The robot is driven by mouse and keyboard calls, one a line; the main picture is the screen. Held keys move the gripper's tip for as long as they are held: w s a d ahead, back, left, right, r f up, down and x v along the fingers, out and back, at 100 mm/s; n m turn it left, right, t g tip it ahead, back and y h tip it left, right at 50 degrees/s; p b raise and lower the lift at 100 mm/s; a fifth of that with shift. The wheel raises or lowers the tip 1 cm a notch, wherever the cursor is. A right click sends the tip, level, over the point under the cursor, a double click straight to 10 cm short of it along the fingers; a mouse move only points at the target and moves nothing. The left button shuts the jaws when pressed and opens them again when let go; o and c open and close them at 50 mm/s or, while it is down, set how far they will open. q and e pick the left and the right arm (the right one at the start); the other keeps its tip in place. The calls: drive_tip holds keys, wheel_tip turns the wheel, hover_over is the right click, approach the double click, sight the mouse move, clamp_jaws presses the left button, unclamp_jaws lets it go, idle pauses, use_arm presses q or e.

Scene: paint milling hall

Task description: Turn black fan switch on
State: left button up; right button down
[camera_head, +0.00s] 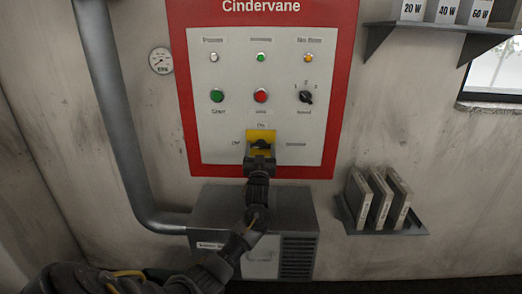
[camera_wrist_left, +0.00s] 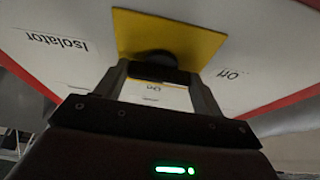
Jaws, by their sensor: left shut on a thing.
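The panel (camera_head: 222,139) has a red frame. Low on it is a yellow plate (camera_head: 270,133) carrying a black rotary switch (camera_head: 262,144). Small labels lie around it; the left wrist view shows "Isolator" and "Off" beside the yellow plate (camera_wrist_left: 195,45). My left gripper (camera_head: 260,154) reaches up from below and is shut on this black switch, which shows partly in the left wrist view (camera_wrist_left: 155,57). The fingers hide part of the handle, so its exact angle is hard to tell. Another black knob (camera_head: 306,97) sits higher on the right, untouched. My right gripper is out of view.
A green button (camera_head: 217,96) and a red button (camera_head: 261,96) sit above the yellow plate, with lamps higher up. A grey vented box (camera_head: 297,215) is below the panel. A grey pipe (camera_head: 112,100) runs at left; a shelf (camera_head: 390,229) with upright slabs is at right.

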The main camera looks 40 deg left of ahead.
use_arm(q)
drive_tip(key=m+h+p, duration=0.1)
drive_tip(key=m, duration=0.1)
drive_tip(key=m+t+h+p, duration=0.1)
drive_tip(key=m, duration=0.1)
drive_tip(key=m+h+p, duration=0.1)
drive_tip(key=m, duration=0.1)
drive_tip(key=shift+r+t, duration=0.25)
drive_tip(key=shift+t, duration=0.15)
drive_tip(key=m+h+p, duration=0.1)
drive_tip(key=m, duration=0.2)
drive_tip(key=m+h+p, duration=0.1)
drive_tip(key=m+p, duration=0.1)
drive_tip(key=m, duration=0.1)
drive_tip(key=shift+s+a+r+h+p, duration=0.1)
drive_tip(key=shift+a+h+p, duration=0.05)
drive_tip(key=shift+h+p, duration=0.2)
drive_tip(key=m+h+p, duration=0.1)
drive_tip(key=m+p, duration=0.1)
drive_tip(key=m, duration=0.1)
drive_tip(key=m+g+h+p, duration=0.1)
drive_tip(key=m+p, duration=0.1)
drive_tip(key=m, duration=0.1)
drive_tip(key=shift+m, duration=0.3)
drive_tip(key=shift+m+g+h+p, duration=0.5)
drive_tip(key=shift+m+p, duration=0.5)
drive_tip(key=shift+m, duration=0.6)
drive_tip(key=o, duration=1)
